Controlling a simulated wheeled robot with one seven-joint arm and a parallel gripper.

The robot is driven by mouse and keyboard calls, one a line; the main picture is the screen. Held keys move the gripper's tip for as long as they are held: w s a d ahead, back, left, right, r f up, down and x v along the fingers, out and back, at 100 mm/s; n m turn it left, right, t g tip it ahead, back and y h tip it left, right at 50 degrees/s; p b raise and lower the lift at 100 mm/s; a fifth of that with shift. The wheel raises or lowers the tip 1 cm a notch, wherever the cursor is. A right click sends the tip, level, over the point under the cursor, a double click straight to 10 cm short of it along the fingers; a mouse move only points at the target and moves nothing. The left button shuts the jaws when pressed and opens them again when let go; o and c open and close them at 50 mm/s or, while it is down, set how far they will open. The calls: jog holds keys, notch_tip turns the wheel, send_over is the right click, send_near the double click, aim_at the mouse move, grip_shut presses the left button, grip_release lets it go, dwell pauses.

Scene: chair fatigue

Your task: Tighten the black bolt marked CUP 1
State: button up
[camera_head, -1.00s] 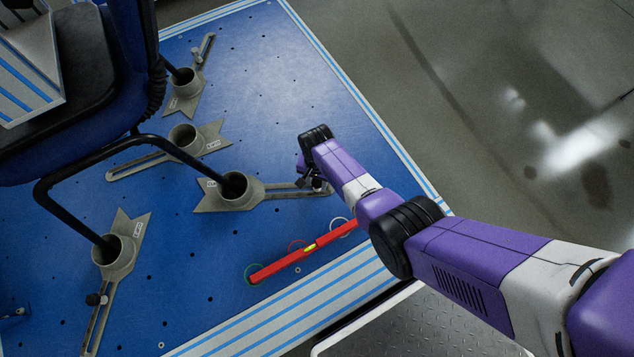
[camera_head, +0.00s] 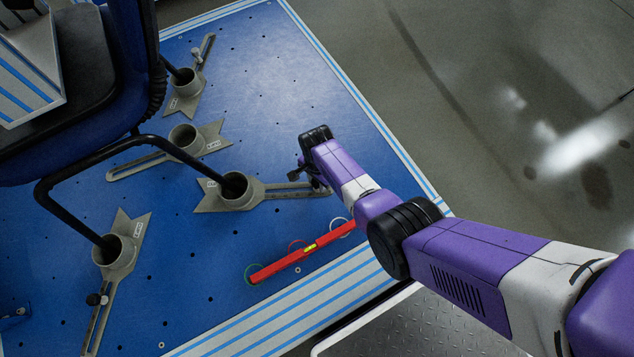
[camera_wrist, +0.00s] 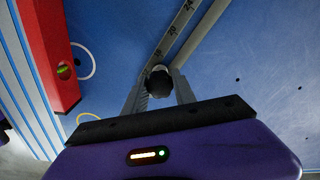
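A black bolt (camera_wrist: 159,82) shows in the wrist view on a grey slotted arm with ruler marks (camera_wrist: 183,28). In the head view this slotted arm (camera_head: 285,190) runs right from a grey cup holding a chair leg (camera_head: 235,188). The label on the cup's plate is too small to read. My gripper (camera_wrist: 160,88) has one finger on each side of the bolt, very near it. I cannot tell whether the fingers press on it. In the head view my gripper (camera_head: 312,178) is at the slotted arm's right end, and my wrist partly hides the bolt.
A red spirit level (camera_head: 300,251) lies on the blue plate (camera_head: 225,280), close to my gripper. Another cup with a black bolt (camera_head: 96,299) is at lower left. More cups stand further back. The blue chair (camera_head: 75,75) fills the upper left.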

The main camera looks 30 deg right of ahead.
jog(key=o, duration=0.4)
jog(key=shift+c, duration=0.2)
jog(key=n, duration=0.4)
jog(key=n, duration=0.2)
jog(key=shift+n, duration=1)
